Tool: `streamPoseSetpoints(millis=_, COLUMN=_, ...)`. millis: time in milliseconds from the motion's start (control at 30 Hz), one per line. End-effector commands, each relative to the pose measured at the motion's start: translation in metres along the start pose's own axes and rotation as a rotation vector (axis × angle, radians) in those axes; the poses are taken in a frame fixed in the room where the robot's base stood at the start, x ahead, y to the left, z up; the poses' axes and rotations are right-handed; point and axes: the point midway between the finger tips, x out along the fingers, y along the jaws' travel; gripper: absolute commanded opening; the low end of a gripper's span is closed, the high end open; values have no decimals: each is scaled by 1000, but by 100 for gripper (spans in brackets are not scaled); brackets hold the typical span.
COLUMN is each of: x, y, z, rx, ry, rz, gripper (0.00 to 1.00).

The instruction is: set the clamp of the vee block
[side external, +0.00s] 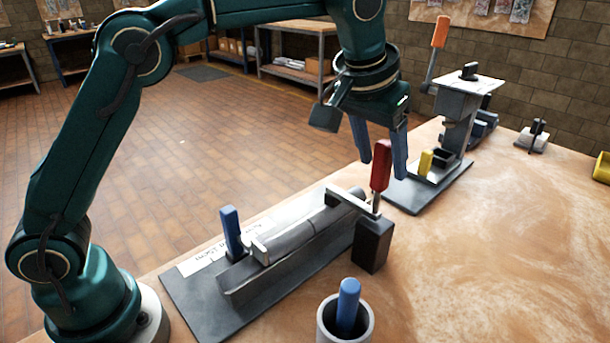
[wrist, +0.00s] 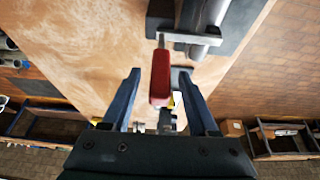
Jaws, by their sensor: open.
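The vee block (side external: 285,272) lies on a dark base plate (side external: 195,305) at the table's near left, with a grey round bar (side external: 300,235) along it. The clamp's dark post (side external: 373,245) stands at the block's right end. Its metal arm (side external: 350,202) reaches over the bar, and its red handle (side external: 380,165) points up. My gripper (side external: 382,170) is open and points down at the red handle. In the wrist view the handle (wrist: 160,78) shows between the two blue fingers, with gaps on both sides. I cannot tell whether the fingertips are level with it.
A blue handle (side external: 231,232) stands at the block's left end. A grey cup (side external: 345,322) holding a blue-handled item is at the front. A second fixture (side external: 458,125) with orange and yellow handles stands behind my gripper. The table's right side is mostly clear.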

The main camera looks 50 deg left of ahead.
Motion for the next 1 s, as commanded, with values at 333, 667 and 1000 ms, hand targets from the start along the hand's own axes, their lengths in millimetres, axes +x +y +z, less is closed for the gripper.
streamPoseSetpoints(millis=333, x=14, y=0, z=0, rx=0, ry=0, rz=0, gripper=60)
streamPoseSetpoints(millis=667, x=13, y=0, z=0, rx=0, ry=1, rz=1, gripper=0)
streamPoseSetpoints(millis=1000, x=13, y=0, z=0, rx=1, ry=1, rz=1, gripper=0)
